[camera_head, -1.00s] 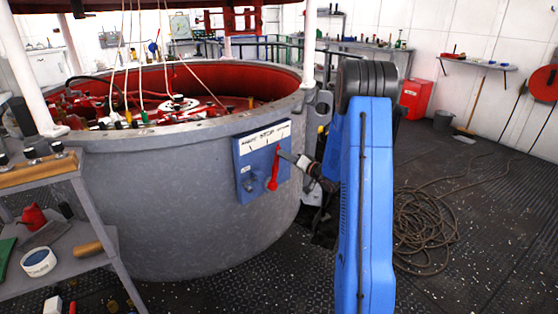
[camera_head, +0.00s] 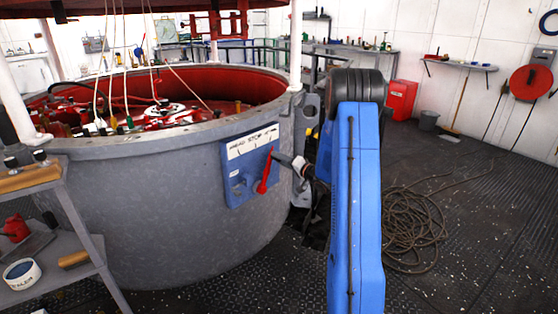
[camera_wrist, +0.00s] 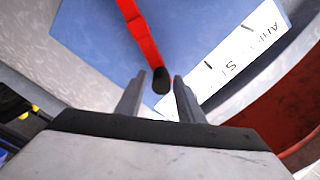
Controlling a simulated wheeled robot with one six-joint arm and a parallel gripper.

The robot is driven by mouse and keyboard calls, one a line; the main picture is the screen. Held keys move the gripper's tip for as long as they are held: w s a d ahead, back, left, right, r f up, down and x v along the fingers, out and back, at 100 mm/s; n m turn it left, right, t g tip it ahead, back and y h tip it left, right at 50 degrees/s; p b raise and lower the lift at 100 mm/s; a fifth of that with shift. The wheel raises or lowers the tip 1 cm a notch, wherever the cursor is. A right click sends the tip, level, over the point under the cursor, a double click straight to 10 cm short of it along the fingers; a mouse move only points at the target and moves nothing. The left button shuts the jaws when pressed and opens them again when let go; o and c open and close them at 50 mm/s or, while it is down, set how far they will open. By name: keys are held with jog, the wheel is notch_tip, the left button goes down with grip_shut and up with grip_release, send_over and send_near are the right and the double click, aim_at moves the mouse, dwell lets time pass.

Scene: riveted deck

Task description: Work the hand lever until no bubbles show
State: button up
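A red lever (camera_head: 264,174) with a dark tip is mounted on a blue panel (camera_head: 237,186) on the side of the large grey tub (camera_head: 150,215). It hangs slightly tilted beneath a white label strip (camera_head: 250,141) reading "STOP" among other words. My gripper (camera_head: 277,156) is beside the lever's upper end. In the wrist view, the lever's red bar (camera_wrist: 141,35) comes down to its dark tip (camera_wrist: 162,80), which lies between the two fingers of my gripper (camera_wrist: 160,82). The fingers are open, with gaps on both sides of the tip. No bubbles are visible.
A grey shelf rack (camera_head: 75,240) stands at the left. A coiled rope (camera_head: 412,228) lies on the deck at the right, beyond my blue arm. A red box (camera_head: 401,99) and a grey bucket (camera_head: 428,120) stand farther back. The deck at the right is mostly clear.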

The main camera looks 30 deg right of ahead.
dwell(0.3)
jog(key=v, duration=1.7)
jog(key=shift+s, duration=0.25)
jog(key=s+a+r+n+g+h, duration=0.35)
jog(key=a+r+g+h, duration=0.35)
jog(key=a+r, duration=0.6)
jog(key=s+a+n+g, duration=0.1)
jog(key=s+a+g, duration=0.1)
jog(key=s+a, duration=0.5)
jog(key=s+a+f+n+g+y, duration=0.1)
jog(key=s+a, duration=0.6)
jog(key=s, duration=0.7)
jog(key=s+a+n+g+y, duration=0.1)
jog(key=s+a+n+g, duration=0.1)
jog(key=s+a, duration=0.5)
jog(key=s+n, duration=0.1)
jog(key=s, duration=0.3)
jog(key=shift+f+g, duration=0.25)
jog(key=shift+g, duration=0.05)
